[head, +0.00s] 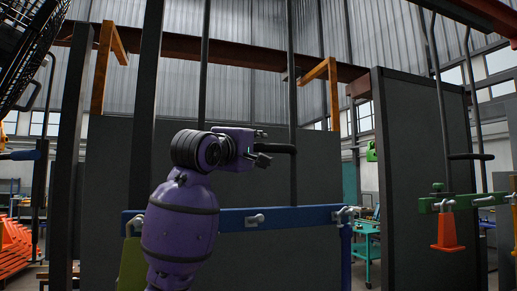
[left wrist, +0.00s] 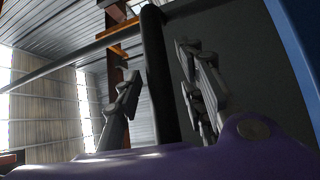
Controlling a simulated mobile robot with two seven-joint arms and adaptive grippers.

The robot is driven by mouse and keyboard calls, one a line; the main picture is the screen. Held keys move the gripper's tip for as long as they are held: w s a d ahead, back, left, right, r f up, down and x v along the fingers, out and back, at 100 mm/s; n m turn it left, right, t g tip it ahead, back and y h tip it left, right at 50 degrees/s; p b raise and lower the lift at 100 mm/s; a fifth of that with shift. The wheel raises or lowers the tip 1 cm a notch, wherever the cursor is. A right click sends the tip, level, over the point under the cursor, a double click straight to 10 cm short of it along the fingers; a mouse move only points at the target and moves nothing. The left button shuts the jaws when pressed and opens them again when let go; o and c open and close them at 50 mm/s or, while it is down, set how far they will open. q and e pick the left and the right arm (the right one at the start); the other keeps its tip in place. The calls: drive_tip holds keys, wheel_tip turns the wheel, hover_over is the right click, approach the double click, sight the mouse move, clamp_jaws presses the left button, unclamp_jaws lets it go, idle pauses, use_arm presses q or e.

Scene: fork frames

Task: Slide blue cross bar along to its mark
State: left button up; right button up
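The blue cross bar (head: 300,217) runs level across the front of a dark grey panel in the head view, with metal clamps or latches along it. My purple left arm stands in front of its left part and hides some of it. A blue surface (left wrist: 297,35) shows at the right edge there. I cannot make out the mark. My right gripper is not seen.
Upright dark poles (head: 293,100) stand before the grey panel (head: 110,160). A second grey panel (head: 410,180) stands at the right, with a green bar (head: 462,203) and an orange cone-like piece (head: 447,233). A teal cart (head: 366,246) is behind.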

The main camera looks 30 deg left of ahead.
use_arm(q)
clamp_jaws()
drive_tip(key=shift+w+d+f, duration=0.1)
drive_tip(key=w+d, duration=1.8)
drive_tip(key=w, duration=0.3)
drive_tip(key=shift+d, duration=0.1)
drive_tip(key=shift+o, duration=1)
unclamp_jaws()
